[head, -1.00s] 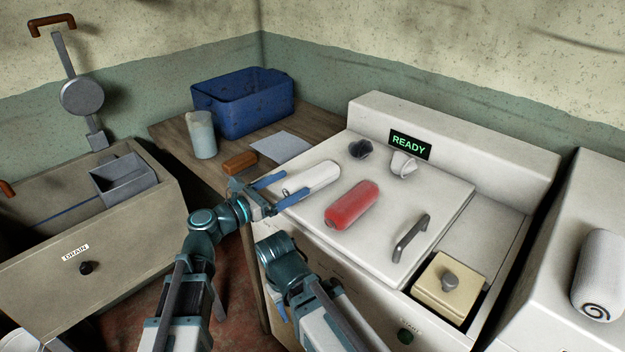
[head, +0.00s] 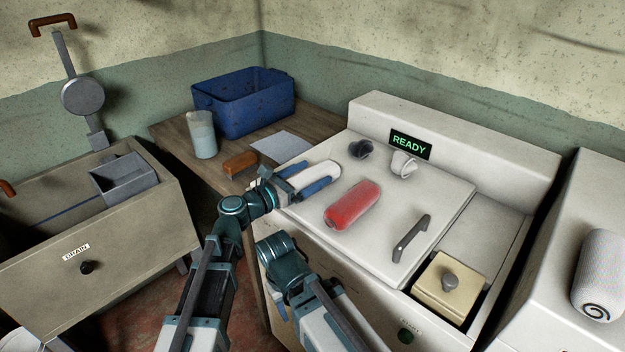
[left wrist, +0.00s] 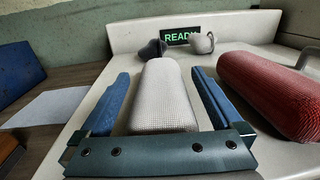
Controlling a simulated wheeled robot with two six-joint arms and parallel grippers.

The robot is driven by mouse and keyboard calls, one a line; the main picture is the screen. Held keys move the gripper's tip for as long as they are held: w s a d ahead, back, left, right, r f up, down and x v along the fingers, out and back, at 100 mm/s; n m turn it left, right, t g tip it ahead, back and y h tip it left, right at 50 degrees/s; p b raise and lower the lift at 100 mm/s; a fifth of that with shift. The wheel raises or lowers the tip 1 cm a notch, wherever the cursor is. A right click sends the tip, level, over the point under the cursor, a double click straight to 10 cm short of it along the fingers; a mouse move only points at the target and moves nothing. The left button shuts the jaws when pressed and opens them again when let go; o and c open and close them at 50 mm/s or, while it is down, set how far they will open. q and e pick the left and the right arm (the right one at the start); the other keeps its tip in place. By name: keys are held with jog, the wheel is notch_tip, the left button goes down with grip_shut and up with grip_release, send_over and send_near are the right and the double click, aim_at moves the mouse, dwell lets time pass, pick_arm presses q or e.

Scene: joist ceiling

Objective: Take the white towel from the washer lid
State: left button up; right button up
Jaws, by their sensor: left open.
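The white towel (head: 326,171) is rolled up and lies on the washer lid (head: 375,237), left of a red rolled towel (head: 352,204). My left gripper (head: 312,180) is open, with its blue fingers on either side of the white towel. In the left wrist view the white towel (left wrist: 162,95) lies between the two fingers of the left gripper (left wrist: 162,100), with a gap showing on the left side. The red towel (left wrist: 275,95) is just right of the right finger. My right arm shows low in the head view, but its fingers cannot be made out clearly.
A lid handle (head: 411,237) stands at the right. A wooden table with a blue bin (head: 243,104), jug (head: 202,134) and brown block (head: 240,163) adjoins the left.

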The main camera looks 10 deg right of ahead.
aim_at(310, 173)
pick_arm(q)
jog(key=c, duration=1.5)
jog(key=shift+o, duration=0.2)
notch_tip(310, 173, up, 10)
jog(key=p, duration=1)
